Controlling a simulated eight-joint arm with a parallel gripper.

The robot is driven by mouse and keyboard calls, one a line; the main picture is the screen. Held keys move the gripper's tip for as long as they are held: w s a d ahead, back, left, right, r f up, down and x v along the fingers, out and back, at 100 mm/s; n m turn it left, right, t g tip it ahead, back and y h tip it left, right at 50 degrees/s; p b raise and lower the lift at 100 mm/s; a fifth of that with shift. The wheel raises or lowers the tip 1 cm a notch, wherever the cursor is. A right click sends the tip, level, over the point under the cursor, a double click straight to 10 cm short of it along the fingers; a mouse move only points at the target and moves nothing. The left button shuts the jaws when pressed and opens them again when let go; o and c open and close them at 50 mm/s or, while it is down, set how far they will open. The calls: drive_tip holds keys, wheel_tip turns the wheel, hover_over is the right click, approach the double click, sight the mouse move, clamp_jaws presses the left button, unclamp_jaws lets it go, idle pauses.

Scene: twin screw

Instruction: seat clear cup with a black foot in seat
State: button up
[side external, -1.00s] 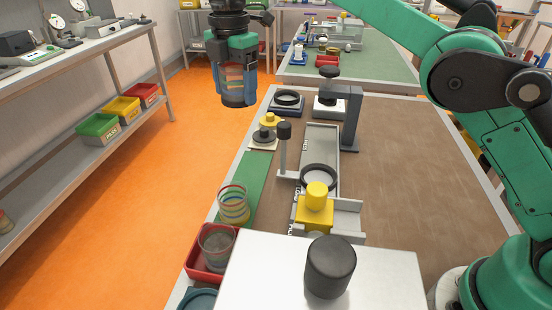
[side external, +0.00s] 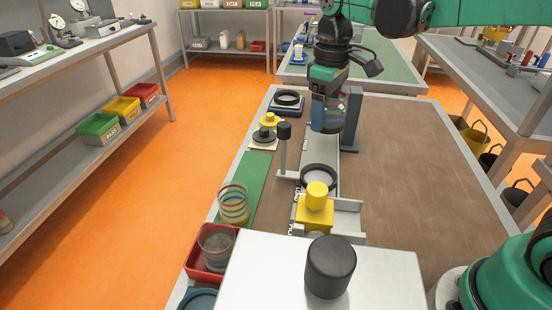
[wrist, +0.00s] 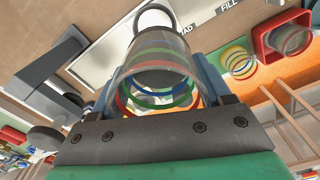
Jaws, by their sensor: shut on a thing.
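My gripper (side external: 328,106) is shut on a clear cup with coloured rings and a black foot (side external: 326,127). It holds the cup foot-down, above the far end of the grey track. In the wrist view the cup (wrist: 152,82) lies between the fingers, with red, green and blue rings around its wall and its dark foot away from the palm. A dark ring seat (side external: 319,177) sits on the track, nearer the camera than the cup; a ring (wrist: 152,15) also shows beyond the cup's foot in the wrist view. The cup is apart from this ring.
A tall grey stand (side external: 352,120) is close right of the cup. A black-topped post (side external: 284,132) stands left of the track. A yellow block (side external: 316,212) lies just in front of the ring. Another ringed cup (side external: 233,203) and a red tray (side external: 207,262) are front left. The brown tabletop right is clear.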

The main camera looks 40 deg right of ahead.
drive_tip(key=f+n, duration=0.1)
drive_tip(key=n, duration=0.1)
drive_tip(key=shift+d+f+n, duration=0.15)
drive_tip(key=shift+f+n, duration=0.2)
drive_tip(key=shift+n, duration=0.05)
drive_tip(key=shift+w+f+n, duration=0.2)
drive_tip(key=shift+f+n, duration=4.75)
drive_tip(key=shift+n, duration=0.15)
drive_tip(key=shift+f, duration=0.35)
drive_tip(key=shift+f, duration=0.65)
drive_tip(key=shift+f, duration=0.1)
